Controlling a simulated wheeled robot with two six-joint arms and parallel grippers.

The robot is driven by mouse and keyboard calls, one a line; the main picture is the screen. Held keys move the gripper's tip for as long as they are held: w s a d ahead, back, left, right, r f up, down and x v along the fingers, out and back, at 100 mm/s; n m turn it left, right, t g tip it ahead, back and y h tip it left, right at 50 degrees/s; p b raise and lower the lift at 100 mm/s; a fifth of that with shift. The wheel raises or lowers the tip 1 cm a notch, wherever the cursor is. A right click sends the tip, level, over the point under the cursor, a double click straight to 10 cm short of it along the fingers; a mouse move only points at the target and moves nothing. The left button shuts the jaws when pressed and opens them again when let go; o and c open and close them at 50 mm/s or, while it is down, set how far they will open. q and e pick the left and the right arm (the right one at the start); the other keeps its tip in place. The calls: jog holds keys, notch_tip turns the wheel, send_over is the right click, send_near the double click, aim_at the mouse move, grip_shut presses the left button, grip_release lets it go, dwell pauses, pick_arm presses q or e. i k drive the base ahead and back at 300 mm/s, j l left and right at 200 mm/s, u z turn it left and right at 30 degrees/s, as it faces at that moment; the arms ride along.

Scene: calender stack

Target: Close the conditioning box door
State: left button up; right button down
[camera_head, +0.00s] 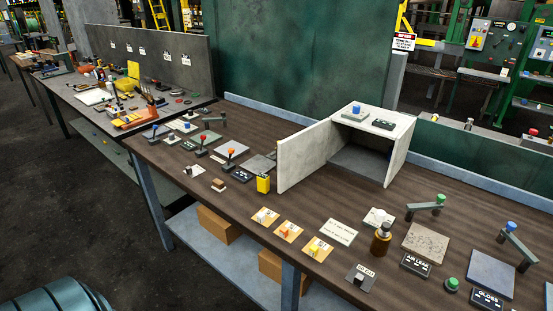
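The conditioning box (402,140) is a pale grey box on the dark wooden bench. Its front is open and its shadowed inside shows, with nothing visible on its floor. The door (305,156) is a pale panel standing upright. It is swung wide open from the box's left front edge and reaches out toward the bench's front left. A blue knob (357,108) and a small black label (383,124) are on top of the box. Neither of my grippers is in view.
A yellow block (263,183) stands just left of the door's free edge. Bare wood (330,197) lies before the opening. A green wall stands behind.

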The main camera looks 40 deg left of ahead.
aim_at(302, 154)
jog(key=j+z, duration=0.35)
jog(key=j, duration=1.8)
